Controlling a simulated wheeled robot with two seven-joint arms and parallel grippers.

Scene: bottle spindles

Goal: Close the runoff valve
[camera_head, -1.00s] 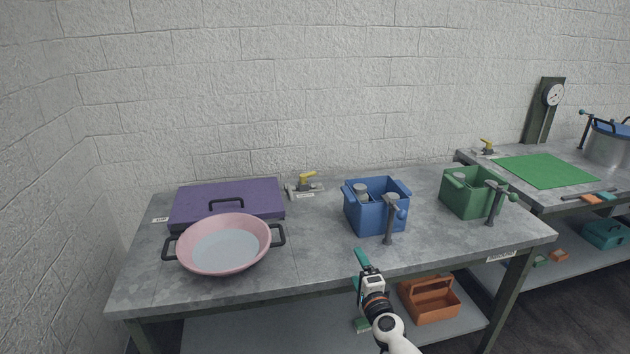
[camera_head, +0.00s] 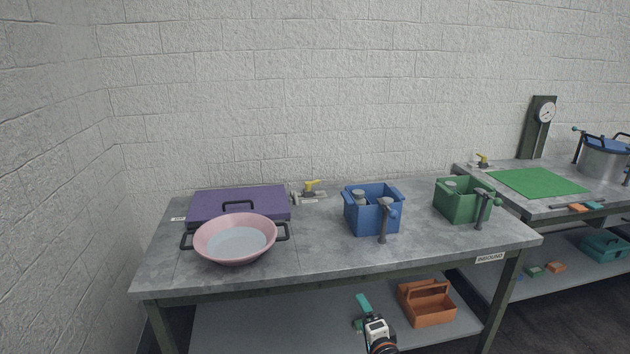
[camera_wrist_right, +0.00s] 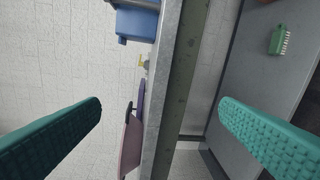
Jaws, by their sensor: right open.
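A valve with a yellow handle (camera_head: 311,186) sits on a grey block at the back of the near table, by the wall. A second yellow-handled valve (camera_head: 483,160) is at the back left of the right-hand table. I cannot read which one is labelled runoff. My right gripper (camera_head: 361,313) is open and empty, in front of and below the near table's front edge, well away from both valves. Its two green fingers are wide apart in the right wrist view (camera_wrist_right: 160,108), where a small yellow handle (camera_wrist_right: 142,62) also shows. My left gripper is not in view.
The near table (camera_head: 310,245) holds a purple case (camera_head: 215,204), a pink pan (camera_head: 236,241), a blue bin (camera_head: 375,212) and a green bin (camera_head: 455,207), each bin with a grey post in front. An orange caddy (camera_head: 427,303) stands on the lower shelf. Mid-table is clear.

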